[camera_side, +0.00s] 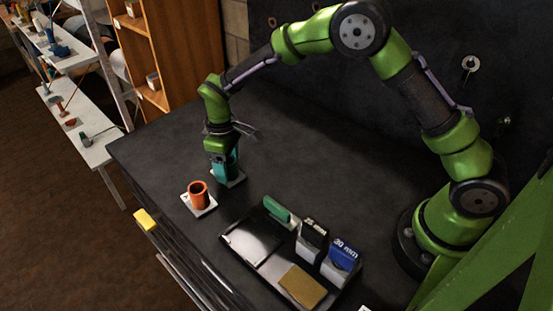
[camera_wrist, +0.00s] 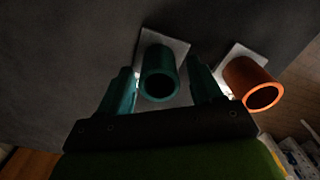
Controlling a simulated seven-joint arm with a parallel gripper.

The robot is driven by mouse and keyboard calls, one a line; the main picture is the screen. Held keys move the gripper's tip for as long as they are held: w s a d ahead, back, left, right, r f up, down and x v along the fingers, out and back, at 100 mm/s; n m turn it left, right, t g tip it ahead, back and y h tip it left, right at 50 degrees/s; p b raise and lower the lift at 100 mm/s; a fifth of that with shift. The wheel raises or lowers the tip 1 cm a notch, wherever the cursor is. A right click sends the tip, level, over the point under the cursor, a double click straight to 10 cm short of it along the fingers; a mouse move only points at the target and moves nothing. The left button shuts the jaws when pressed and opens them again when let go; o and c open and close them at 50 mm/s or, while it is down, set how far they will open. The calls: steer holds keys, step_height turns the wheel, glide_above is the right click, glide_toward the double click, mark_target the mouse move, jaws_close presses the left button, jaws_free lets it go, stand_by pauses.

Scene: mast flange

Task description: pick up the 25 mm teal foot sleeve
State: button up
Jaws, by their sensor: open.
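The teal foot sleeve (camera_wrist: 159,72) stands on a pale square plate (camera_wrist: 176,44) in the wrist view, its round open end facing the camera. My gripper (camera_wrist: 162,82) is open, with one teal finger on each side of the sleeve. A gap shows between each finger and the sleeve. In the side view my gripper (camera_side: 224,166) points down over the pale plate (camera_side: 236,178). There the teal fingers and the sleeve share a colour, and I cannot separate them clearly.
An orange sleeve (camera_side: 198,195) stands on its own white plate just left of my gripper; it also shows in the wrist view (camera_wrist: 251,83). A dark tray (camera_side: 256,250) with boxes and a green-handled tool lies in front. The bench behind is clear.

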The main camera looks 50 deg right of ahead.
jaws_close()
stand_by(0.4)
